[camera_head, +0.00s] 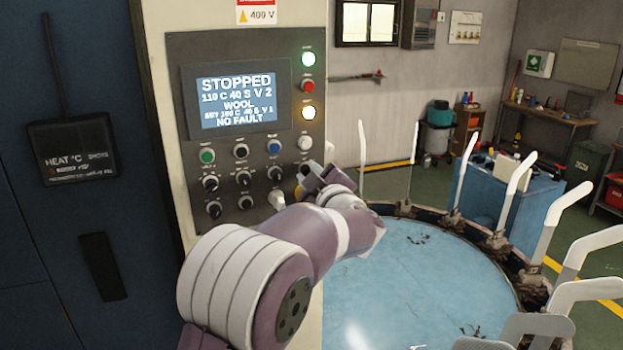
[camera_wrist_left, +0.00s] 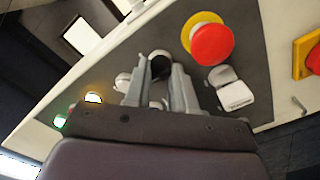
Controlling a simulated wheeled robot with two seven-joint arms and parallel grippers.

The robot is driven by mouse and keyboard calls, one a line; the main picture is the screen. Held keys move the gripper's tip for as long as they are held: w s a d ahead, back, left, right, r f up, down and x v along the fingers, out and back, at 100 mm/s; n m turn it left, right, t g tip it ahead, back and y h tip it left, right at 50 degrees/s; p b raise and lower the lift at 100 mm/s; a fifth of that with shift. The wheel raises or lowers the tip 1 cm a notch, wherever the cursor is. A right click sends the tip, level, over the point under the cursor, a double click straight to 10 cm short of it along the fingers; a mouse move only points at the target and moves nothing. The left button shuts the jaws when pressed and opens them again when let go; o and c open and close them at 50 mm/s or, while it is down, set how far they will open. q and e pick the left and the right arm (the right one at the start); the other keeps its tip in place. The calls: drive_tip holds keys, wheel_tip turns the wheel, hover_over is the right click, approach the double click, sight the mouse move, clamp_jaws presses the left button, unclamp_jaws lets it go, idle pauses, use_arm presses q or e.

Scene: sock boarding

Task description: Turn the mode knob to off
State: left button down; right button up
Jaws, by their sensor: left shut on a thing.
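The control panel (camera_head: 225,130) has a screen (camera_head: 236,101) that reads STOPPED, WOOL and NO FAULT. My left gripper (camera_head: 308,177) is at the panel's right edge and covers what is behind it. In the left wrist view, the left gripper (camera_wrist_left: 160,88) is shut on a black knob (camera_wrist_left: 160,66), with one finger on each side. The knob's label and pointer setting cannot be read. My right gripper is not in view.
A red button on a yellow ring (camera_wrist_left: 211,43) sits close beside the fingers, with a pale switch (camera_wrist_left: 230,90) near it. Several other knobs (camera_head: 243,179) are left of the gripper. A round blue table (camera_head: 420,285) ringed by upright white forms (camera_head: 512,175) stands to the right.

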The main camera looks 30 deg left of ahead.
use_arm(q)
drive_tip(key=c, duration=0.9)
unclamp_jaws()
drive_tip(key=b+v, duration=0.4)
drive_tip(key=v, duration=0.8)
drive_tip(key=shift+s+d, duration=0.2)
drive_tip(key=shift+s, duration=0.1)
drive_tip(key=shift+d, duration=0.1)
